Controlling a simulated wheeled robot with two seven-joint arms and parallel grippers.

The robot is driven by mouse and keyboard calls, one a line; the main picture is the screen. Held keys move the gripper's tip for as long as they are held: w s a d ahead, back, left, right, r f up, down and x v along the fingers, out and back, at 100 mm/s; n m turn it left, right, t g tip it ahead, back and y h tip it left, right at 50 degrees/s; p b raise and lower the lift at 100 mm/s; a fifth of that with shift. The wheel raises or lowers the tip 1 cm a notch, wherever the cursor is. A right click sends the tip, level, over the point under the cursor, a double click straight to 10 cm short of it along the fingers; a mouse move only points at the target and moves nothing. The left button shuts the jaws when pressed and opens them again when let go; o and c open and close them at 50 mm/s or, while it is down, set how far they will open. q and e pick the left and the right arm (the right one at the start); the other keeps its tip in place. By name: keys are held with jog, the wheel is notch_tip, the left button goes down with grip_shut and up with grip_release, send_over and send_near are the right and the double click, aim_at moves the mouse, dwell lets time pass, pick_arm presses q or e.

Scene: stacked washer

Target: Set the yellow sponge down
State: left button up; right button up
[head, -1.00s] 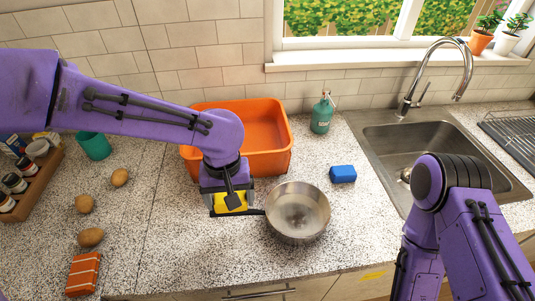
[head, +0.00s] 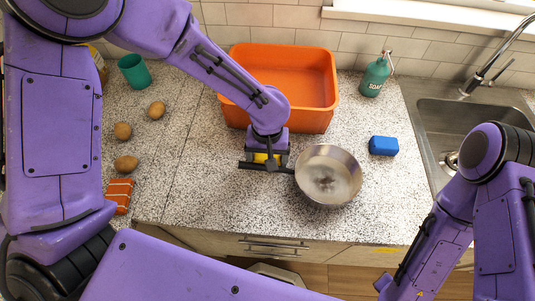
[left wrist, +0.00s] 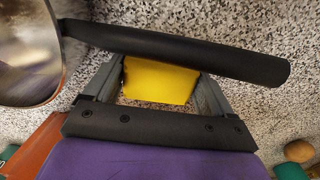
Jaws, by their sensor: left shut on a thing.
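The yellow sponge (head: 260,158) is mostly hidden by my left gripper (head: 265,160) in the head view. In the left wrist view the sponge (left wrist: 160,82) sits between the two fingers of my left gripper (left wrist: 160,85), which is shut on it. The gripper points down at the counter, just behind the black handle of the metal pan (head: 328,176). In the left wrist view the handle (left wrist: 190,52) crosses the far edge of the sponge and the fingertips. Whether sponge and handle touch, or the sponge rests on the counter, I cannot tell. My right gripper is out of view.
An orange tub (head: 312,95) stands right behind the left gripper. A blue sponge (head: 383,146) and soap bottle (head: 375,76) are to the right, before the sink (head: 440,120). Several potatoes (head: 126,163) and a teal cup (head: 134,71) are at left. Speckled counter (head: 205,180) is free left of the handle.

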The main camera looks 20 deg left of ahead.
pick_arm(q)
jog(key=shift+s, duration=0.35)
jog(key=o, duration=0.8)
jog(key=shift+w+f, duration=0.15)
jog(key=shift+w, duration=0.1)
